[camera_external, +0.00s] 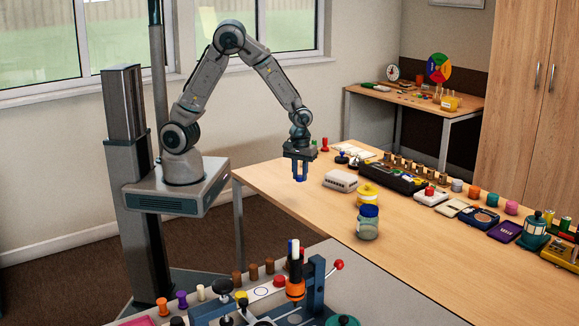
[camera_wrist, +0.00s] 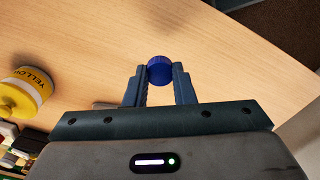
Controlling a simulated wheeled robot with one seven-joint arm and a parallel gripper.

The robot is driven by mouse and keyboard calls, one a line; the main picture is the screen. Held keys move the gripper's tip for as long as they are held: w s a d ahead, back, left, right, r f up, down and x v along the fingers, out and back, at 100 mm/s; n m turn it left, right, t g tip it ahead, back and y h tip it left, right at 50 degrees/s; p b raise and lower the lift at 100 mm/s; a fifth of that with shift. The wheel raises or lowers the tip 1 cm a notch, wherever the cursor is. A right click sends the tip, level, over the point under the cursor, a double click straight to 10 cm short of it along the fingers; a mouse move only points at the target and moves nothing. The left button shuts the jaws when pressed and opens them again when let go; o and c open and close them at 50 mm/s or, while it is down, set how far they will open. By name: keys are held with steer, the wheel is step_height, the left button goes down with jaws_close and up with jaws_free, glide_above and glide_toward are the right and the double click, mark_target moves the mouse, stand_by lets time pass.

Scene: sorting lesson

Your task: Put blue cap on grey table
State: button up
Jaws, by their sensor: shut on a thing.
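My gripper (camera_external: 300,174) hangs pointing down above the far left part of the wooden table in the external view. In the wrist view it is shut on the blue cap (camera_wrist: 159,70), a small round ribbed cap held between the two fingertips. The grey table (camera_external: 385,292) is at the front of the external view, nearer the camera than the wooden table and away from my gripper.
The wooden table (camera_external: 290,208) carries a blue-lidded glass jar (camera_external: 368,224), a yellow container (camera_external: 368,193), a grey box (camera_external: 341,181) and several items along its far side. A blue press-like device (camera_external: 317,285) and several small pieces crowd the grey table's left; its right part is bare.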

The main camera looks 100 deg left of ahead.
steer(key=w+d+f+m, duration=0.1)
steer(key=d+m, duration=0.1)
steer(key=m, duration=0.2)
steer(key=d+f+m, duration=0.1)
steer(key=d+m, duration=0.1)
steer(key=m, duration=0.2)
steer(key=w+d+f+m, duration=0.1)
steer(key=d+m, duration=0.2)
steer(key=m, duration=0.1)
steer(key=shift+w+f, duration=0.35)
steer(key=shift+f, duration=0.05)
steer(key=shift+w+d+f+m, duration=0.1)
steer(key=shift+d+f+m, duration=0.15)
steer(key=shift+m, duration=0.45)
steer(key=shift+w+d+f+m, duration=0.1)
steer(key=shift+d+m, duration=0.2)
steer(key=shift+m, duration=0.4)
